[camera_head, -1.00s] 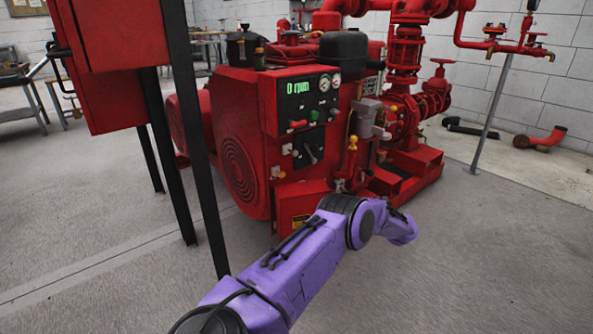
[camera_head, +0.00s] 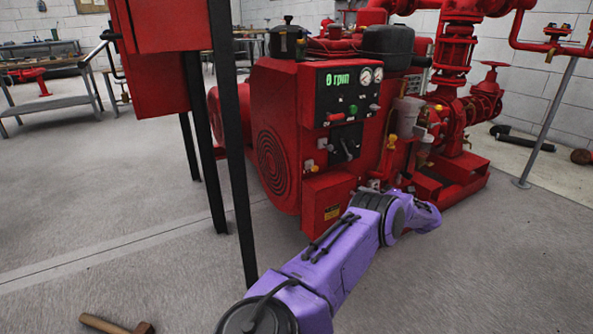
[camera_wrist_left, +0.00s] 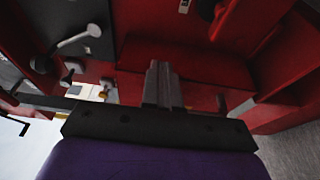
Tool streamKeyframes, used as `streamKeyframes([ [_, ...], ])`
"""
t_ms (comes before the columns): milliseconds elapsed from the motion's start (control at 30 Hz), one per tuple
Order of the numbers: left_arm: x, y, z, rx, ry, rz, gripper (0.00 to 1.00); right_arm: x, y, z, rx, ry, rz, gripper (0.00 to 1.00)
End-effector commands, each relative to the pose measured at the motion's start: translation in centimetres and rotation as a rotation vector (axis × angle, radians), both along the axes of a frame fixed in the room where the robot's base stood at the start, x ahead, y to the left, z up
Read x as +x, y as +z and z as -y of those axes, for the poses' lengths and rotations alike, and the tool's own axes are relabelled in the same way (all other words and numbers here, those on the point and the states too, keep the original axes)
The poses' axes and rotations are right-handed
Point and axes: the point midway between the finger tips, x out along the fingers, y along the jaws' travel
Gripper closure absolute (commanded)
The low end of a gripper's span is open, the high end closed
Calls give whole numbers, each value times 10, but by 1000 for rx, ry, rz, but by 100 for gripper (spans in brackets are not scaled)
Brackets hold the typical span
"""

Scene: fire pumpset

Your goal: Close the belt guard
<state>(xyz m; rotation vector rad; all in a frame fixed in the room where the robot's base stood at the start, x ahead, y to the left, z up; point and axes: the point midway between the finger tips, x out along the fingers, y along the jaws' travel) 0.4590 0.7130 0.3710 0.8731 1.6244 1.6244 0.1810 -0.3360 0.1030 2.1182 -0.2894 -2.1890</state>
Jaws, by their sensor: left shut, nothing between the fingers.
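The red pump unit (camera_head: 320,150) stands ahead, with a round slotted grille (camera_head: 272,163) on its left face. I cannot tell which red panel is the belt guard, or whether it is open. My purple left arm reaches from the bottom of the head view to the front right of the unit. Its fingers are hard to make out there. In the left wrist view my left gripper (camera_wrist_left: 163,85) is shut and empty, in front of a red panel (camera_wrist_left: 185,62). I cannot tell whether it touches the panel. My right gripper is out of view.
A red cabinet (camera_head: 160,85) on dark posts stands close on the left. A control panel (camera_head: 350,90) reads 0 rpm. A hammer (camera_head: 118,324) lies on the floor at the lower left. Red pipes (camera_head: 455,60) rise at the right.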

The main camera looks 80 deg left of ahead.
Motion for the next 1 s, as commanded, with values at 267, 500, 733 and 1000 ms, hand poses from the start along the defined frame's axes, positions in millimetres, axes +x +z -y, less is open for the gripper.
streamKeyframes([
  [267,-1,1,-1,2,0,-1,100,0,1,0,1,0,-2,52],
  [500,23,4,35,4,-4,-1,100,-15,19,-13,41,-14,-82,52],
  [733,50,1,76,4,-2,0,100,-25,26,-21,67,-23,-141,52],
  [1000,58,0,88,0,0,-1,100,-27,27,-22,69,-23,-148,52],
])
